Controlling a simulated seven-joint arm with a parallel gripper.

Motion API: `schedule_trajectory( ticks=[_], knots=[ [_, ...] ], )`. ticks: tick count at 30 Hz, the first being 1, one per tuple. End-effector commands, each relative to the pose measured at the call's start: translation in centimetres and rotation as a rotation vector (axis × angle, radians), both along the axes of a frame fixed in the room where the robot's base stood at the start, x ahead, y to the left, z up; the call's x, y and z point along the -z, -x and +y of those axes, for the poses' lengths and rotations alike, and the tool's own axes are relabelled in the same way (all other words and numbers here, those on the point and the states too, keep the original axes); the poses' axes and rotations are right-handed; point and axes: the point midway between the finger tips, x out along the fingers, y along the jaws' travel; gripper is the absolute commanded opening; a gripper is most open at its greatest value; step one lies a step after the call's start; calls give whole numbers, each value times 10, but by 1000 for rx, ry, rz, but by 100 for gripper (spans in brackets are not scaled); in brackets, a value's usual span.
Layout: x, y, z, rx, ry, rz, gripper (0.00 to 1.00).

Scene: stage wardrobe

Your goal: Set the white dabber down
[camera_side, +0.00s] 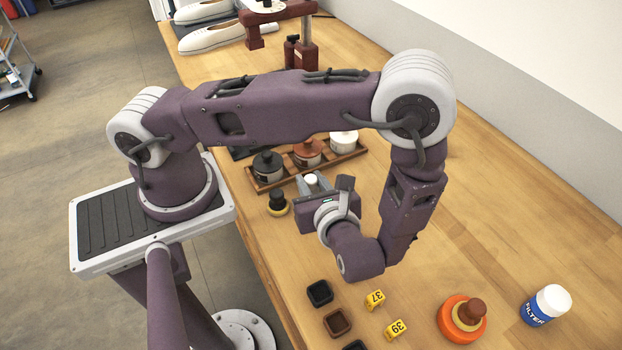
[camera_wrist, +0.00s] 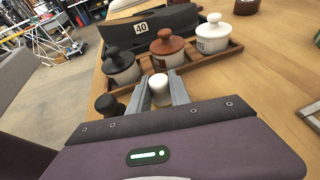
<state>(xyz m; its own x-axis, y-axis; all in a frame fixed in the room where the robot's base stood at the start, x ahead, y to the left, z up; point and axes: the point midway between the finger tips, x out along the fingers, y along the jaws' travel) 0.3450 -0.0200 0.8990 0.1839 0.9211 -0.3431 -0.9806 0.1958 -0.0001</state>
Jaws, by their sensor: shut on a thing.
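The white dabber (camera_wrist: 159,84) is between the two grey fingers of my gripper (camera_wrist: 160,92) in the wrist view, its white knob upright. The knob also shows in the side view (camera_side: 311,179), between the fingers of my gripper (camera_side: 313,183). My gripper is shut on it, just in front of the jar tray. The dabber's lower part is mostly hidden, and I cannot tell whether it touches the table. A black-knobbed dabber (camera_side: 277,199) stands on the table beside my gripper, to its left; it also shows in the wrist view (camera_wrist: 108,104).
A wooden tray (camera_wrist: 237,47) holds jars with black (camera_side: 267,161), brown (camera_side: 307,149) and white (camera_side: 344,139) lids. Small square cups (camera_side: 320,292), yellow markers (camera_side: 375,299), an orange round pot (camera_side: 451,325) and a filter bottle (camera_side: 538,312) stand at the near end.

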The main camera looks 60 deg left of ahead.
Motion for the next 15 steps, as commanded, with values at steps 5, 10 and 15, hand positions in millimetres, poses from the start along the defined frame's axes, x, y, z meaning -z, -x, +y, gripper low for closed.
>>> schedule_trajectory(
  ticks=[5,10,15],
  knots=[
    [1,0,0,0,0,0,45],
    [1,0,0,0,0,0,49],
    [0,0,-3,1,1,0,49]
  ],
)
